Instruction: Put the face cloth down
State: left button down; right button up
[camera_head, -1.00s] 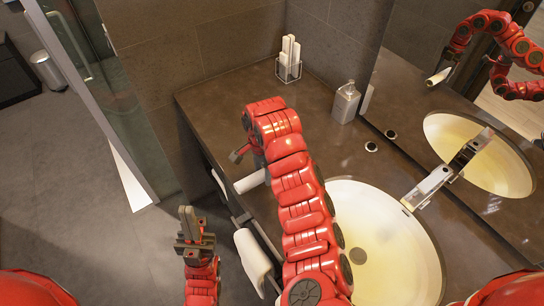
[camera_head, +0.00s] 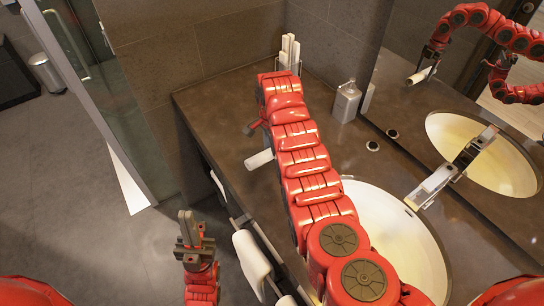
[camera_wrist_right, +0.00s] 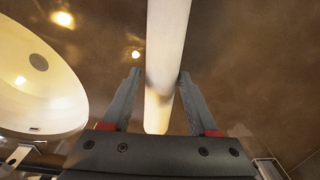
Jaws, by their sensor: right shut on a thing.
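The face cloth is a white roll (camera_head: 261,159); in the head view one end shows beside my right arm, over the left part of the brown counter (camera_head: 225,105). In the right wrist view the cloth (camera_wrist_right: 167,50) runs between the two fingers of my right gripper (camera_wrist_right: 158,88), which is shut on it. The counter surface lies beneath it; the gap is hard to judge. In the head view my right arm hides most of that gripper. My left gripper (camera_head: 192,232) is empty, left of the counter's front edge; its finger gap is unclear.
A round basin (camera_head: 400,240) with a faucet (camera_head: 432,187) is at the right. A soap dispenser (camera_head: 346,102) and a holder with white rolls (camera_head: 290,55) stand at the back. A white towel (camera_head: 252,264) hangs at the counter front. The left part of the counter is clear.

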aim_at(272, 157)
notch_tip(272, 157, down, 3)
jog(key=shift+s+p, duration=0.1)
jog(key=shift+p, duration=0.4)
jog(key=shift+f, duration=0.2)
jog(key=shift+f, duration=0.25)
jog(key=o, duration=1.3)
jog(key=shift+r, duration=0.1)
jog(key=shift+o, duration=0.2)
jog(key=shift+a, duration=0.1)
